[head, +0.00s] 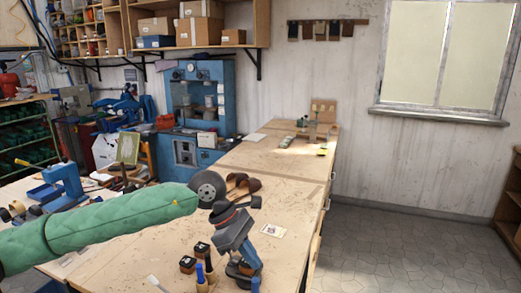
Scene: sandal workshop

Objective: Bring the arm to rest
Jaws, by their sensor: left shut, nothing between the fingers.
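My left arm (115,225), in a green sleeve, comes in from the left and reaches over the wooden workbench. My left gripper (246,277) hangs at its end, pointing down over the front part of the bench. It is shut and holds nothing. My right gripper is not in view.
Brown sandals (243,186) lie just behind my left wrist. Small dark-topped pots and upright tools (201,274) stand left of the gripper. A small card (272,230) lies to its right. A blue machine (199,95) stands at the back. The floor (400,250) at right is clear.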

